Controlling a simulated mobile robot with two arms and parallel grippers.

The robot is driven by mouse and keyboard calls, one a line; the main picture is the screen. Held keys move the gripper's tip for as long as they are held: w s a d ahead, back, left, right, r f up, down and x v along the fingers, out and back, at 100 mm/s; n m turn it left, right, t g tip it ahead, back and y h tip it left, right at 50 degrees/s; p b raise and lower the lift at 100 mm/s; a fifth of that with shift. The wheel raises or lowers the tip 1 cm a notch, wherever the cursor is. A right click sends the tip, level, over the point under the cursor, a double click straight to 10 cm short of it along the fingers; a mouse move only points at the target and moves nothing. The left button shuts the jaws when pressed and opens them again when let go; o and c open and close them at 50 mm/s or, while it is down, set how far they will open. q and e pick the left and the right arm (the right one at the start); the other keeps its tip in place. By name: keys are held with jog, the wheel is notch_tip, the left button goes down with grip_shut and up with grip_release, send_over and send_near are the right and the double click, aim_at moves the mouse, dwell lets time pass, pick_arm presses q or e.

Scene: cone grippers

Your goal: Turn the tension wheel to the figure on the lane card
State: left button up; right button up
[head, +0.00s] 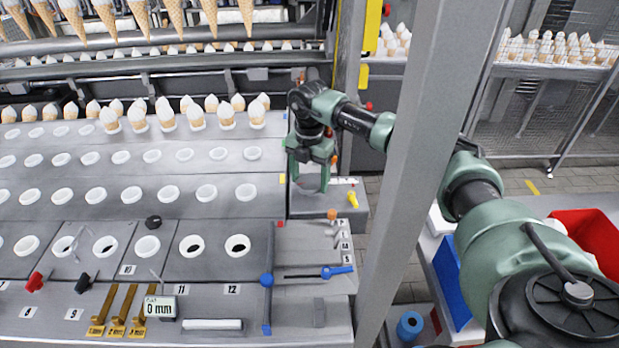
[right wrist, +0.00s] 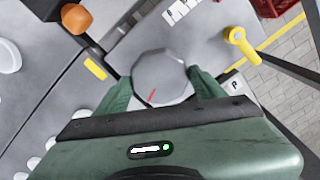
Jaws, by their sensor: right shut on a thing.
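My right gripper (head: 308,182) reaches down over a small grey block at the right end of the machine deck. In the right wrist view its two green fingers (right wrist: 161,90) are shut on opposite sides of a grey many-sided wheel (right wrist: 160,68). The wheel has a short red mark near its lower left edge. In the head view I cannot make out the wheel between the fingers. My left gripper is not in view.
A yellow knob (head: 352,198) and an orange knob (head: 332,214) are close to the gripper. Blue-handled levers (head: 337,271) lie in front of it. A grey post (head: 410,150) stands right of the deck, in front of part of my right arm. Cones stand in holders at left.

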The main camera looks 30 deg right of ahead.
aim_at(309, 181)
jog(key=o, duration=1.4)
jog(key=shift+c, duration=0.2)
notch_tip(309, 181, up, 7)
jog(key=shift+f+b, duration=0.1)
jog(key=shift+b, duration=0.9)
jog(key=shift+r, duration=0.55)
